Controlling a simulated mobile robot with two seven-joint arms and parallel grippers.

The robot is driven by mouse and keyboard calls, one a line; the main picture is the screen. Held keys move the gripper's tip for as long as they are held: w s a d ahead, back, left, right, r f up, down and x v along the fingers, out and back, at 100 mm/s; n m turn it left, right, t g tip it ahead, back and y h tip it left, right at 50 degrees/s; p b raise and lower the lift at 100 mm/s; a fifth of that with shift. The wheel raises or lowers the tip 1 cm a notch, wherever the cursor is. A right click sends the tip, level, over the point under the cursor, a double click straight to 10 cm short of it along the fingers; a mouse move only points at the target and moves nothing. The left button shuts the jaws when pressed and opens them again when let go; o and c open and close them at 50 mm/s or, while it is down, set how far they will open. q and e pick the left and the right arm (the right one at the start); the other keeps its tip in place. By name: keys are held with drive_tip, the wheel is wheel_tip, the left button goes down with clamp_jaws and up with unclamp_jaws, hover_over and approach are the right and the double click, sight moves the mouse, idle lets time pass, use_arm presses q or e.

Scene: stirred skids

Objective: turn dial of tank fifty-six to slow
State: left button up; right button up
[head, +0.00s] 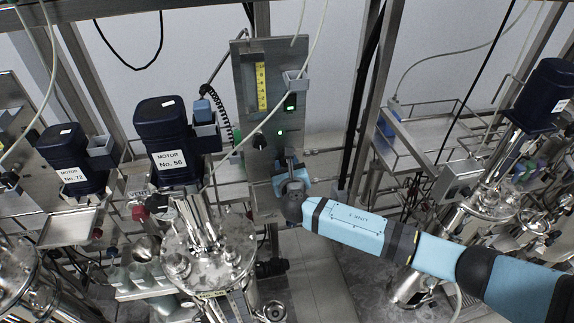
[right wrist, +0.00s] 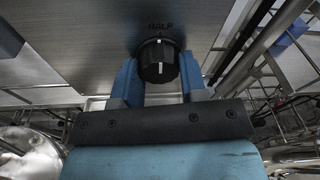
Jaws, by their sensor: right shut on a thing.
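The grey control panel (head: 244,100) stands upright beside the dark blue motor labelled No. 56 (head: 160,120), which sits above a steel tank (head: 207,262). My right gripper (head: 290,178) is at the panel's lower part. In the right wrist view its two blue fingers (right wrist: 158,76) are shut on the sides of a round black dial (right wrist: 157,48). The dial's white mark points straight up, toward the word HALF on the panel. Other dial labels are not visible. In the head view the gripper hides the dial. My left gripper is not in view.
Motor No. 72 (head: 73,155) is at the left. A dark motor (head: 545,95) stands over steel tanks at the right. Thin hoses and frame posts surround the panel.

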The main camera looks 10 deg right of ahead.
drive_tip(key=n+h, duration=0.1)
drive_tip(key=n, duration=0.4)
drive_tip(key=shift+d+n, duration=0.1)
drive_tip(key=shift+n, duration=0.3)
drive_tip(key=n+t, duration=0.1)
drive_tip(key=n, duration=0.8)
drive_tip(key=shift+r+t, duration=0.15)
drive_tip(key=shift+t, duration=0.25)
drive_tip(key=n, duration=0.5)
drive_tip(key=shift+w+r+t, duration=0.15)
drive_tip(key=shift+r+t, duration=0.05)
drive_tip(key=shift+t, duration=0.1)
drive_tip(key=shift+n+t+y, duration=0.3)
drive_tip(key=shift+n, duration=1.3)
drive_tip(key=shift+f+n, duration=0.15)
drive_tip(key=shift+n, duration=0.15)
drive_tip(key=o, duration=0.6)
